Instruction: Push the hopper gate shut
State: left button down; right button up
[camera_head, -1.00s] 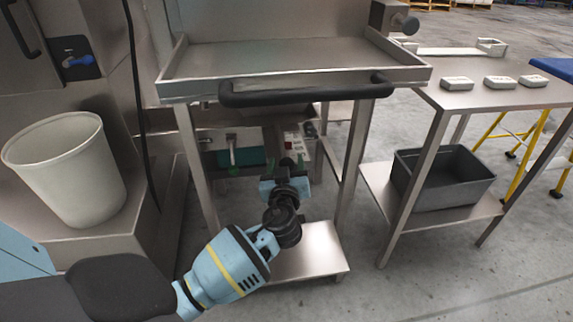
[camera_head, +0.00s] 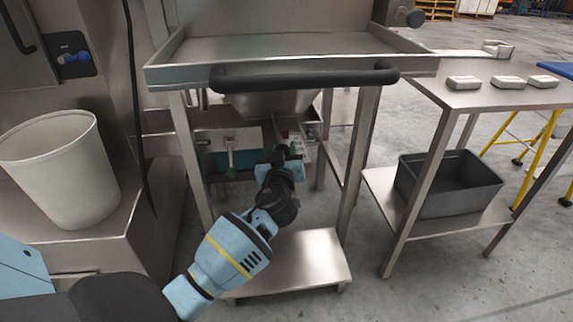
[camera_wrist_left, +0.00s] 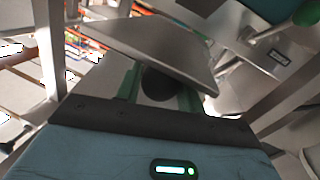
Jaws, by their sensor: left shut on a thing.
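The metal hopper (camera_head: 268,104) narrows downward under the tray of the steel stand. My left gripper (camera_head: 281,156) is below its outlet, with its arm reaching in under the tray's front bar. In the left wrist view, the green fingers (camera_wrist_left: 160,92) are on either side of a dark round knob, shut on it. A flat grey plate (camera_wrist_left: 155,45), which looks like the hopper gate, extends just beyond the fingers. How far the gate covers the outlet is hidden. My right gripper is in neither view.
A black bar handle (camera_head: 305,76) crosses the stand's front above my arm. A green-tipped lever (camera_head: 231,158) hangs left of the gripper. A white bin (camera_head: 62,172) stands left; a side table (camera_head: 500,98) with a grey crate (camera_head: 448,187) below stands right.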

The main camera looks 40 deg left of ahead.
pick_arm(q)
jog(key=shift+a+r, duration=0.15)
jog(key=shift+a, duration=0.05)
jog(key=c, duration=1.3)
grip_release()
jog(key=o, duration=0.4)
jog(key=shift+w, duration=0.15)
jog(key=shift+c, duration=0.2)
jog(key=shift+s+d, duration=0.2)
jog(key=shift+s, duration=0.05)
jog(key=p+v, duration=0.1)
jog(key=v, duration=0.6)
